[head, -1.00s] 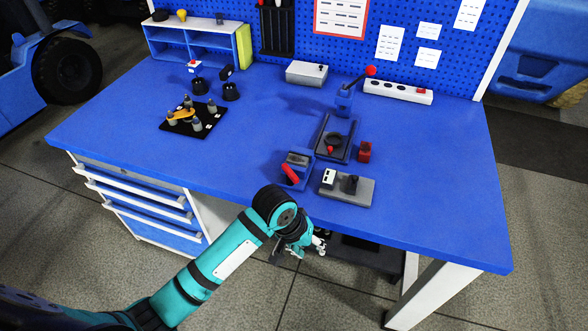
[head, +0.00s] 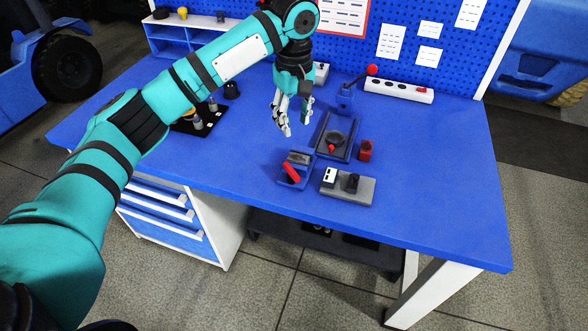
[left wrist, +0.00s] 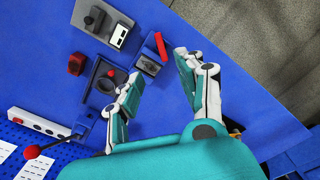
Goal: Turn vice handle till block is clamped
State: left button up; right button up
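The blue vice (head: 291,180) stands near the front edge of the workbench, with a red handle (head: 292,173) on its front side. A grey block-like piece (head: 298,158) sits at its top; I cannot tell whether the jaws touch it. In the left wrist view the vice (left wrist: 148,66) and red handle (left wrist: 161,46) appear just beyond my fingertips. My left gripper (head: 287,122) is open and empty, pointing down above the bench, behind the vice and apart from it. Its spread fingers also show in the left wrist view (left wrist: 158,68). My right gripper is not in view.
A grey fixture with a black knob (head: 348,186) stands right of the vice. A dark tray (head: 335,137), a red block (head: 366,151) and a blue stand with a red-knobbed lever (head: 345,98) are close by. The front right of the bench (head: 440,190) is clear.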

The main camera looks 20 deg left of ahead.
aim_at(294, 173)
pick_arm(q)
notch_tip(294, 173, down, 17)
jog(key=shift+w+f+p, duration=0.1)
jog(key=shift+p, duration=0.5)
grip_shut()
